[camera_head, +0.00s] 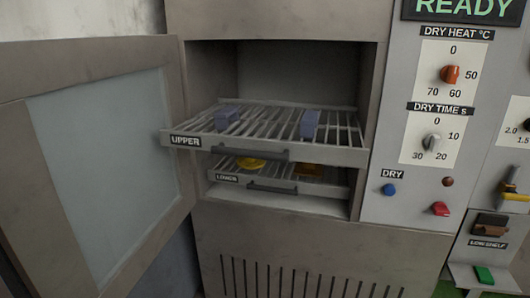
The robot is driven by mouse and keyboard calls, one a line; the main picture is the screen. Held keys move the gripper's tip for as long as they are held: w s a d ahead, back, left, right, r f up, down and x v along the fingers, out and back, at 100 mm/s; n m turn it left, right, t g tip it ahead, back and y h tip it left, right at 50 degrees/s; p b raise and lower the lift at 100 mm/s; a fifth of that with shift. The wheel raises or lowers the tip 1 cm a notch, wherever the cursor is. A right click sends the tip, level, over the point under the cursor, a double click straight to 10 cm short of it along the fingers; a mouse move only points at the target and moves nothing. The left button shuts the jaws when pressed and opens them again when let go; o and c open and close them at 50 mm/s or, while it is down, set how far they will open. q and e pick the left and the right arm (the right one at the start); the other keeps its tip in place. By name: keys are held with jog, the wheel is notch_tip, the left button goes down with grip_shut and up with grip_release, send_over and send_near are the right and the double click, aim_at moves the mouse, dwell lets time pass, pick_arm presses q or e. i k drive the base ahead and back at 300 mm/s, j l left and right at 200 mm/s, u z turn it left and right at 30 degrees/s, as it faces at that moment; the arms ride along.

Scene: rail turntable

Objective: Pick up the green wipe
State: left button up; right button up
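A small bright green piece (484,275), which looks like the green wipe, lies on a low ledge at the bottom right, below the LOW SHELF label. It is small in view, and its exact shape is hard to tell. Another patch of green shows at the bottom edge, partly cut off. Neither of my grippers is in view.
A drying cabinet stands open, its door (100,150) swung left. Its upper rack (270,148) is pulled out with two bluish blocks; the lower rack (280,186) holds yellow and orange pieces. The control panel (405,185) is right. A brown block (488,228) sits above the LOW SHELF label.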

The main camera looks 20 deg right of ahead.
aim_at(483, 274)
jog(key=z, duration=2.25)
